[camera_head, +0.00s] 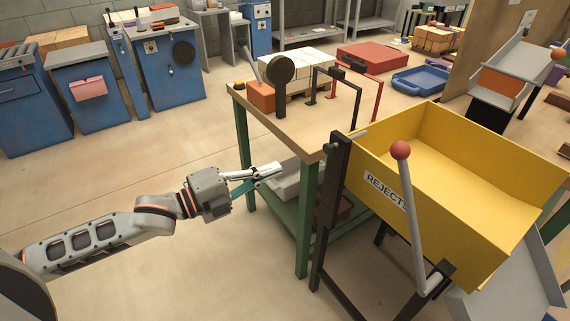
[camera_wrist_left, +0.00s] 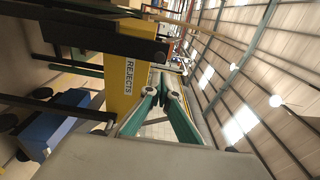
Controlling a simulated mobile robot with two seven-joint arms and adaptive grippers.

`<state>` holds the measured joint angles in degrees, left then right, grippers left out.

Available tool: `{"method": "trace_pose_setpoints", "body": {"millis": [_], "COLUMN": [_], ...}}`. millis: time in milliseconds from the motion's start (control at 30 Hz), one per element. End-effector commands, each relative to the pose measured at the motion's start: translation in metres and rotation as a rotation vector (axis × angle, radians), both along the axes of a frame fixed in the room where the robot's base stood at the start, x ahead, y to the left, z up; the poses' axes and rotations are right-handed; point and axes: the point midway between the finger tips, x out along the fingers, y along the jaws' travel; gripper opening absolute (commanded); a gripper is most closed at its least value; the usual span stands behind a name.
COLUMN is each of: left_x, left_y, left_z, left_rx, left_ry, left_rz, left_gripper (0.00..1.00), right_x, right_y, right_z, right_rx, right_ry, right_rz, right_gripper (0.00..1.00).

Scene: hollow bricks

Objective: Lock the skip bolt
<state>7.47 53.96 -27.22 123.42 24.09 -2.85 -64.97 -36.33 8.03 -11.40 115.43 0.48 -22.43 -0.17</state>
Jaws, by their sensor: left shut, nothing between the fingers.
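The yellow skip (camera_head: 440,160), labelled REJECTS, sits on a dark frame at the right of the head view. A short grey rod (camera_head: 358,134), possibly the bolt, shows by the top of the frame's left post; I cannot tell its position. A grey lever (camera_head: 413,220) with a red ball stands at the skip's front. My left gripper (camera_head: 272,171) is shut and empty, left of the skip and apart from it, by the bench's near side. My right gripper is not in view.
A wooden bench (camera_head: 300,130) with green legs stands just beyond my left gripper, with a black post and disc (camera_head: 281,75), white bricks (camera_head: 298,65) and hoops on top. A grey slab (camera_head: 298,180) lies on its lower shelf. The floor left of the bench is clear.

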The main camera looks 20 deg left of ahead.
Motion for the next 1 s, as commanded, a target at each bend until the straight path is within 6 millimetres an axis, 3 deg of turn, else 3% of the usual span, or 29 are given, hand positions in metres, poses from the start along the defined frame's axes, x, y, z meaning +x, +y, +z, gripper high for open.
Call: {"method": "trace_pose_setpoints", "body": {"millis": [300, 767, 867, 1000], "left_x": [-0.010, -0.010, -0.012, -0.022], "left_y": [0.008, 0.008, 0.006, 0.003], "left_z": [0.000, -0.001, -0.011, -0.053], "left_rx": [0.000, -0.004, -0.041, -0.193], "left_ry": [0.000, 0.003, 0.048, 0.221], "left_rz": [-0.001, 0.001, 0.016, 0.091], "left_gripper": [0.00, 0.00, 0.00, 0.00], "right_x": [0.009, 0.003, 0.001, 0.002], "right_y": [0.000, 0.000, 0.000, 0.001], "right_z": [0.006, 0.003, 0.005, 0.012], "right_rx": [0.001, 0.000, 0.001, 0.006], "right_ry": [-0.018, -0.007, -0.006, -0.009], "right_rz": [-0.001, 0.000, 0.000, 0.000], "right_gripper": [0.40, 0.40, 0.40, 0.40]}}
